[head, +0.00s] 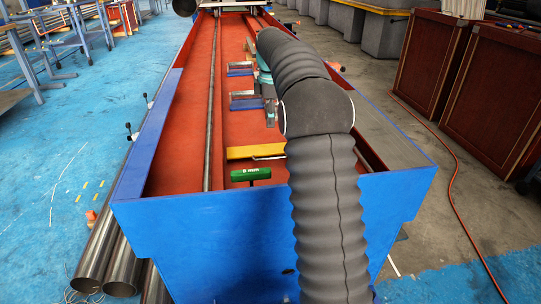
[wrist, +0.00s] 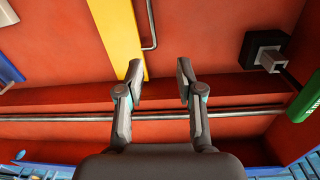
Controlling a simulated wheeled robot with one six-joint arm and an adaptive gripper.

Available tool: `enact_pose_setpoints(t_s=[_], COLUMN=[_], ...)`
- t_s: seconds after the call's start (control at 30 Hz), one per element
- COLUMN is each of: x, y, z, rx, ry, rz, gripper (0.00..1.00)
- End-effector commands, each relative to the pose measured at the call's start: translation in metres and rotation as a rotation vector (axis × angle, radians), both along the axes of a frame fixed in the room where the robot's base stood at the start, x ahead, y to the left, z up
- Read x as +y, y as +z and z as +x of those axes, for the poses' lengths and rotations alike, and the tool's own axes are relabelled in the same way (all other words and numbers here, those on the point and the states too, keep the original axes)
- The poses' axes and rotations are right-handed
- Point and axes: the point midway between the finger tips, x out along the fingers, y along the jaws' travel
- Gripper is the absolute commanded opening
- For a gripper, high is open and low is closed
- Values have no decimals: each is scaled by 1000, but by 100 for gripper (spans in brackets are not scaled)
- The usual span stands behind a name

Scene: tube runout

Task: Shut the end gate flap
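A yellow flap-like plate (head: 256,151) with a thin metal rod handle lies across the red trough near its blue end wall. I take it for the end gate flap, but cannot tell for sure. In the wrist view the yellow plate (wrist: 116,35) runs up from beside the left fingertip, with its bent metal handle (wrist: 150,25) to its right. My gripper (wrist: 158,82) is open, with nothing between its fingers. The left fingertip overlaps the plate's end in the picture; I cannot tell whether they touch. In the head view my arm hides part of the gripper and trough.
A green handle marked 8 mm (head: 251,174) stands by the blue end wall (head: 220,225). A long metal tube (head: 210,110) runs along the trough. Blue-edged brackets (head: 246,102) sit further back. A black block (wrist: 264,50) shows near the right finger.

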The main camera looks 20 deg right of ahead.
Motion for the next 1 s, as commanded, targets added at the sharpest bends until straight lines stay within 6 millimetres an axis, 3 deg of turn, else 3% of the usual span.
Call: enact_pose_setpoints(t_s=[0.1,0.37,1.0], x=[-8,-13,-13], y=[-16,-35,-143], z=[13,19,21], rx=[18,30,30], ry=[54,89,86], rz=[2,2,3], gripper=[37,37,37])
